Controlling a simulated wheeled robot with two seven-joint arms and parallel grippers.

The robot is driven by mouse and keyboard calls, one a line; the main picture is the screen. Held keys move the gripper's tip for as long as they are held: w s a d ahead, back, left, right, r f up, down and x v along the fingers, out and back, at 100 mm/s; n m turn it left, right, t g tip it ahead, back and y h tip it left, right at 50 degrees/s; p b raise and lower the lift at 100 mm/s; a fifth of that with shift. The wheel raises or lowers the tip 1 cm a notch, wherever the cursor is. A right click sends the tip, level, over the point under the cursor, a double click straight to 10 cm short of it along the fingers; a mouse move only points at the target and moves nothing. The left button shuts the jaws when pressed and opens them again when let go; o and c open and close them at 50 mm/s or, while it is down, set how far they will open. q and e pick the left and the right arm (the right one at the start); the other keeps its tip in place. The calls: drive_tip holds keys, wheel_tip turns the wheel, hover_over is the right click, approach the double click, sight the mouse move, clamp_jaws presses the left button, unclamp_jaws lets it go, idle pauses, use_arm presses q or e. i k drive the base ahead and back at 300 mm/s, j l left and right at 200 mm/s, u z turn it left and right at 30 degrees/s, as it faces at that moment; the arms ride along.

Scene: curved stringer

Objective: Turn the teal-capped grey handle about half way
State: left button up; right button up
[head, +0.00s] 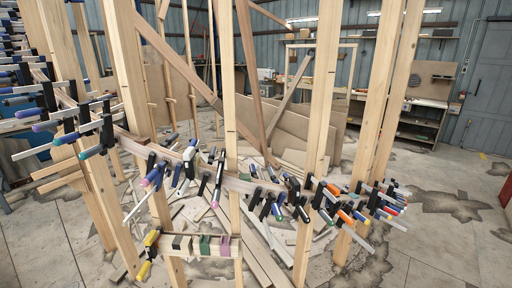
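Many bar clamps grip a long curved wooden stringer (255,187) that runs across the middle of the head view. Their handles have blue, purple, green, orange and other coloured parts. A handle with a green-teal part (90,152) shows on the left run of clamps. Several dark and blue clamp handles (278,210) hang at the centre right. The handles are small and overlap, so I cannot tell which one is the teal-capped grey handle or how far it is turned. Neither of my grippers is in view.
Tall wooden posts (318,120) stand along the stringer and block parts of the clamps. Wood scraps (200,215) litter the floor behind. A yellow-handled clamp (146,262) and a short wood rail (200,246) sit low in front. The concrete floor (450,220) is clearer at right.

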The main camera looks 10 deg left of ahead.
sight(85, 155)
drive_tip(key=u, duration=1.5)
